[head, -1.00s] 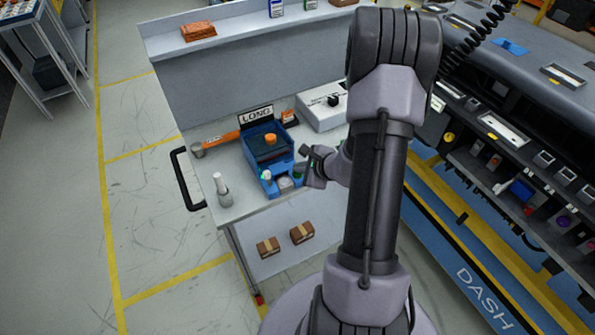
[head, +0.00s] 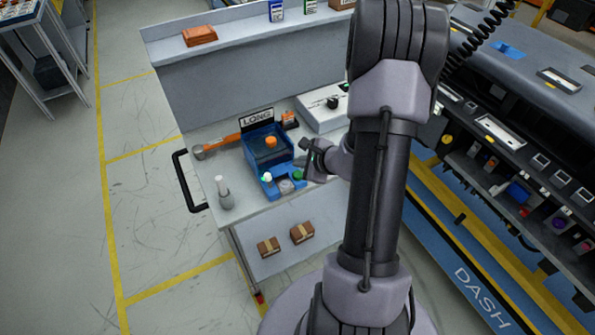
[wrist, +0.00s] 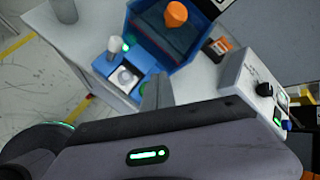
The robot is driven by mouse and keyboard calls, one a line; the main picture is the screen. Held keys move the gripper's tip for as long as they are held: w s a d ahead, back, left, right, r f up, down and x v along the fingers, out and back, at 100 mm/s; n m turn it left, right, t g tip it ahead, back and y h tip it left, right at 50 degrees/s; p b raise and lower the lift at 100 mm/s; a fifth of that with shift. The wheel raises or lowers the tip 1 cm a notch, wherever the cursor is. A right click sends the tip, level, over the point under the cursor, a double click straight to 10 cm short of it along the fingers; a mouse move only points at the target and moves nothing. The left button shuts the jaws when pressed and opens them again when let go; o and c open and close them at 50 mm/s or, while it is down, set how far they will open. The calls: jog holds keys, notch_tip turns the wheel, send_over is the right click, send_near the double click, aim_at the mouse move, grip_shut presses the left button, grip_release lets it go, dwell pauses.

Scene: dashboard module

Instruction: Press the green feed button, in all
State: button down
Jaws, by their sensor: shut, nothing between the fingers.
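A blue dispenser box (head: 268,150) with an orange knob (head: 271,141) stands on the grey cart. On its front ledge are a white-topped knob (head: 266,178), a grey dome (head: 286,186) and the green feed button (head: 297,175), at the ledge's right end. My gripper (head: 308,172) is shut and empty, close beside the green button, on its right. Contact cannot be told. In the wrist view my gripper's fingers (wrist: 157,90) lie right of the grey dome (wrist: 125,77). A green light glows behind the white-topped knob (wrist: 113,45).
A "LONG" sign (head: 257,117) stands behind the box. A white control box with a black knob (head: 333,102) is at the back right. An orange-handled tool (head: 222,141) and a grey bottle (head: 223,193) are to the left. The dashboard module (head: 470,250) stands right.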

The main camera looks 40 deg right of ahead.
aim_at(300, 176)
jog(key=shift+r+p, duration=0.75)
jog(key=shift+r, duration=0.8)
